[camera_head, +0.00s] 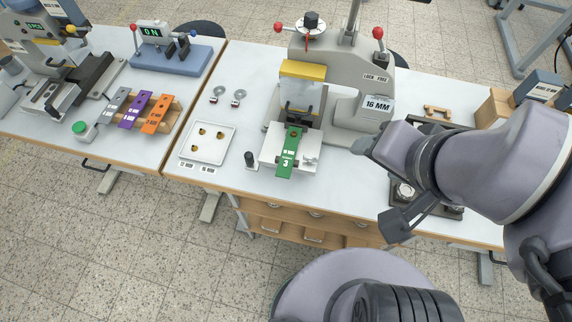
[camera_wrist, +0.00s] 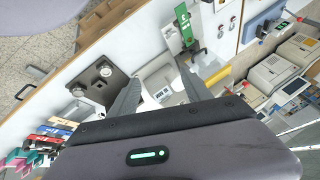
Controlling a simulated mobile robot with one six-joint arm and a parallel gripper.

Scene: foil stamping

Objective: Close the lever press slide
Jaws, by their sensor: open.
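The grey lever press (camera_head: 345,70) stands on the white bench, with a yellow guard (camera_head: 303,70) over a clear shield. Its light slide (camera_head: 268,148) sticks out at the front under the shield. A green strip (camera_head: 288,160) marked 3 lies on the slide and overhangs its front edge. A black knob (camera_head: 250,160) stands at the slide's left. My gripper (camera_head: 376,185) is to the right of the slide, apart from it, open and empty. In the wrist view its spread fingers (camera_wrist: 158,88) show, with the green strip (camera_wrist: 186,27) beyond them.
A white tray (camera_head: 183,151) with small brass pieces lies left of the slide. A dark fixture with round parts (camera_head: 405,192) sits right, beside my gripper. A wooden block (camera_head: 493,108) stands further right. Bare bench lies between slide and my gripper.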

